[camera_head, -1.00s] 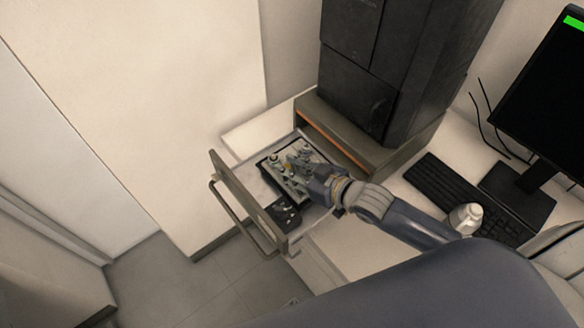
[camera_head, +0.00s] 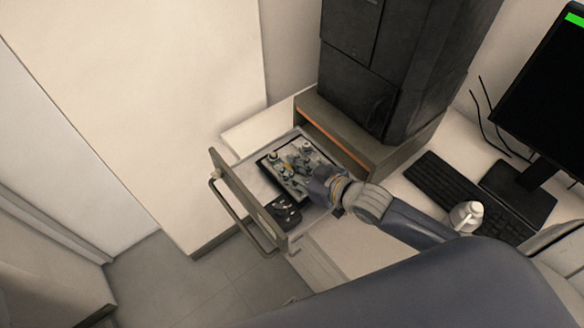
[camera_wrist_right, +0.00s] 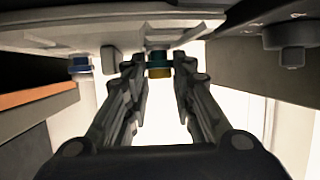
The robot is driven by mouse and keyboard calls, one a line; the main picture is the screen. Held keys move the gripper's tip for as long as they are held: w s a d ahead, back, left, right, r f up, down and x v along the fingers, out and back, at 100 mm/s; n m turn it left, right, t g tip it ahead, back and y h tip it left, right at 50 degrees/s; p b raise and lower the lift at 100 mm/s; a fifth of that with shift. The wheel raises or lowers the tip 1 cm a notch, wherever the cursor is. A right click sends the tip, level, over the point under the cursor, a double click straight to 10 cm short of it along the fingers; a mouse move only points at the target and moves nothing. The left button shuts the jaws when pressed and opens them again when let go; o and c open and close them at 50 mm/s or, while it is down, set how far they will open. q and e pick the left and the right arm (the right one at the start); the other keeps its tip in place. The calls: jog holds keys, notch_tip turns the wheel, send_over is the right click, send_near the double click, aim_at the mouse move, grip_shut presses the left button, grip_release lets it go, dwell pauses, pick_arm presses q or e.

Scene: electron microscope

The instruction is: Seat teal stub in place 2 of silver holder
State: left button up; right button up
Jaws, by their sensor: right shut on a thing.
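The teal stub (camera_wrist_right: 158,58) is between the fingertips of my right gripper (camera_wrist_right: 150,72) in the right wrist view, with a gold part showing under the teal band. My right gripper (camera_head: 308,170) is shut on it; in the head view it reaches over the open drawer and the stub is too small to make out. A pale grey plate (camera_wrist_right: 55,38), apparently the silver holder, lies across the top of the wrist view, right by the stub. Whether the stub touches it, and which place it is at, I cannot tell. My left gripper is out of view.
A blue stub (camera_wrist_right: 80,65) is left of the fingers and a dark round knob (camera_wrist_right: 291,45) is at the right. The open drawer's front (camera_head: 236,196) bounds the space. A black block (camera_head: 284,211) lies inside. The microscope (camera_head: 375,70) stands behind.

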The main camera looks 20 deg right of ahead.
jog(key=o, duration=1)
jog(key=shift+o, duration=0.2)
jog(key=shift+s+d, duration=0.1)
jog(key=shift+s, duration=0.05)
jog(key=v, duration=1.1)
jog(key=shift+s+d+r, duration=0.15)
jog(key=shift+s+d, duration=0.05)
jog(key=shift+s, duration=0.05)
